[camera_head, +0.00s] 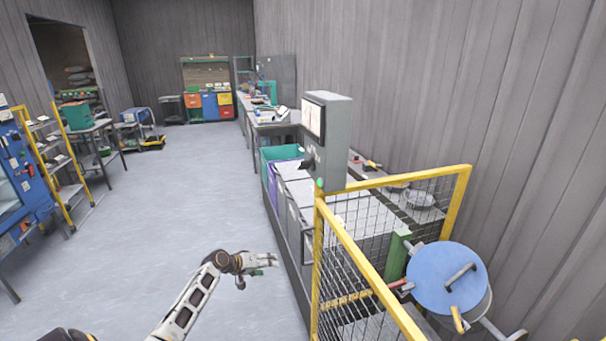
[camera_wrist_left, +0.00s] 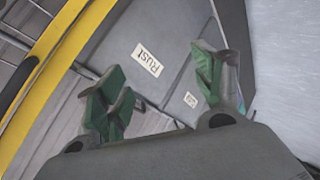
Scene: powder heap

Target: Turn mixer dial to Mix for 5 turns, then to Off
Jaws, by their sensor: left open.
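A drum with a blue lid (camera_head: 440,272), perhaps the mixer, stands at the lower right behind the fence. My left gripper (camera_head: 268,262) is open and empty, low and left of the box, apart from the dial. Its green-padded fingers (camera_wrist_left: 160,88) are spread in the wrist view. My right gripper is not in view.
The yellow mesh fence (camera_head: 364,268) lies right of my left gripper. Grey lidded bins, one labelled "RUST" (camera_wrist_left: 147,58), stand along its left side. A teal bin (camera_head: 277,154) is farther back. The floor to the left (camera_head: 170,200) is clear.

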